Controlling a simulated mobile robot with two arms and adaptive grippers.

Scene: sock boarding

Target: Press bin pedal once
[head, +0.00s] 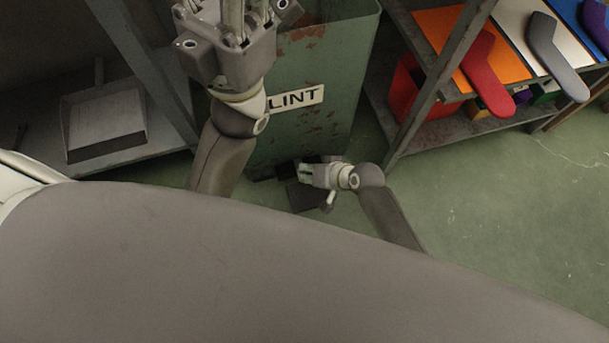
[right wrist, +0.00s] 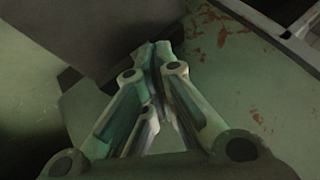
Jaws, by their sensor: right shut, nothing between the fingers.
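The green lint bin (head: 335,60) with rust patches and a "LINT" label (head: 296,97) stands at the top middle of the head view. Its dark pedal (head: 303,198) shows low at the bin's front foot, partly covered by my right gripper. My right gripper (head: 304,172) is shut and empty, low at the bin's base beside or over the pedal; contact cannot be told. In the right wrist view its closed fingertips (right wrist: 162,48) lie by a dark grey plate and the rusty bin side (right wrist: 215,45). My left gripper (head: 247,8) is raised before the bin, its fingertips cut off.
A grey shelf (head: 160,135) with a dustpan (head: 103,120) stands left of the bin. A rack (head: 425,90) with coloured sock boards, a red one (head: 485,75) and a grey one (head: 555,55), stands right. Green floor (head: 500,215) is clear at right.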

